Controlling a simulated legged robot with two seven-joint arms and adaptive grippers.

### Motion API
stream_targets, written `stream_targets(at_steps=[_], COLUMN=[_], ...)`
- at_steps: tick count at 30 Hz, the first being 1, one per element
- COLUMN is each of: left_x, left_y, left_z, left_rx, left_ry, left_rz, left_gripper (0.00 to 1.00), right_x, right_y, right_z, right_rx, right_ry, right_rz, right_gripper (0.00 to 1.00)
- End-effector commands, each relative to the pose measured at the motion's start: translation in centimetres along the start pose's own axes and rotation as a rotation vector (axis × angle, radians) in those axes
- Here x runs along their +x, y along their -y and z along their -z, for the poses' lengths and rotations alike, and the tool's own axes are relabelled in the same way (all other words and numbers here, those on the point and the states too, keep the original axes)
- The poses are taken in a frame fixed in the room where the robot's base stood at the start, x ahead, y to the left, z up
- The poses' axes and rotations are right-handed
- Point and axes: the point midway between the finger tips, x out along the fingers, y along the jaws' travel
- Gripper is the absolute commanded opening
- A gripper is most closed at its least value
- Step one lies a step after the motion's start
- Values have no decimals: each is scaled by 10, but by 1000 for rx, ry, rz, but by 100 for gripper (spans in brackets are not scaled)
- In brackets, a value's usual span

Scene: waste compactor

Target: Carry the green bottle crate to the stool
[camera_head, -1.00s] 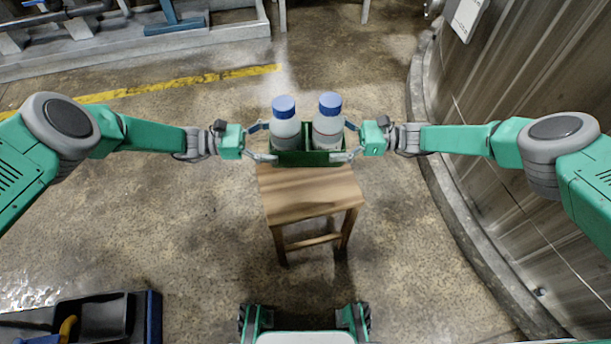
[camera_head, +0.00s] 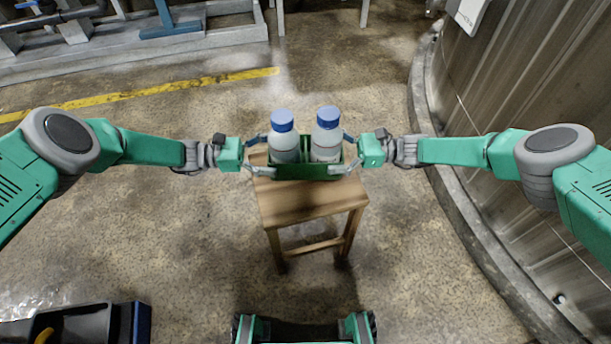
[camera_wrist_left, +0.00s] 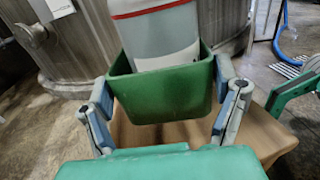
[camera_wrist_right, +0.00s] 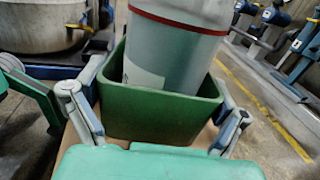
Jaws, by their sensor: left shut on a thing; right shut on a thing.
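The green bottle crate (camera_head: 305,172) holds two white bottles with blue caps, a left bottle (camera_head: 284,147) and a right bottle (camera_head: 326,140). Both bottles stand upright. My left gripper (camera_head: 258,155) is shut on the crate's left end, and my right gripper (camera_head: 351,155) is shut on its right end. The crate's end walls show between the fingers in the left wrist view (camera_wrist_left: 165,95) and the right wrist view (camera_wrist_right: 150,112). The wooden stool (camera_head: 305,203) is below the crate in the head view. I cannot tell whether the crate touches the seat.
A large metal tank (camera_head: 530,90) with a concrete curb curves along the right. A dark bin (camera_head: 85,325) is at the lower left. A yellow floor line (camera_head: 170,88) and a pipe stand on a concrete plinth (camera_head: 150,55) lie beyond. The floor left of the stool is clear.

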Motion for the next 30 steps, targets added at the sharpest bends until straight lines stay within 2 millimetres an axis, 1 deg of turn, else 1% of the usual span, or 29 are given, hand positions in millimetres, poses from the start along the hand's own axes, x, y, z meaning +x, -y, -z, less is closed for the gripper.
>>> stream_targets(at_steps=[1, 8, 30], left_x=[2, 2, 2], left_y=[-1, -1, -1], left_z=[-2, 5, 44], left_rx=[2, 2, 2], left_ry=[4, 4, 4], left_rz=[-1, -1, -2], left_gripper=[47, 47, 47], right_x=[3, 3, 4], right_y=[-2, -2, -2], right_z=[-1, 5, 45], right_rx=[1, 1, 1], right_ry=[7, 7, 7], right_rz=[-8, -9, -9], right_gripper=[53, 53, 53])
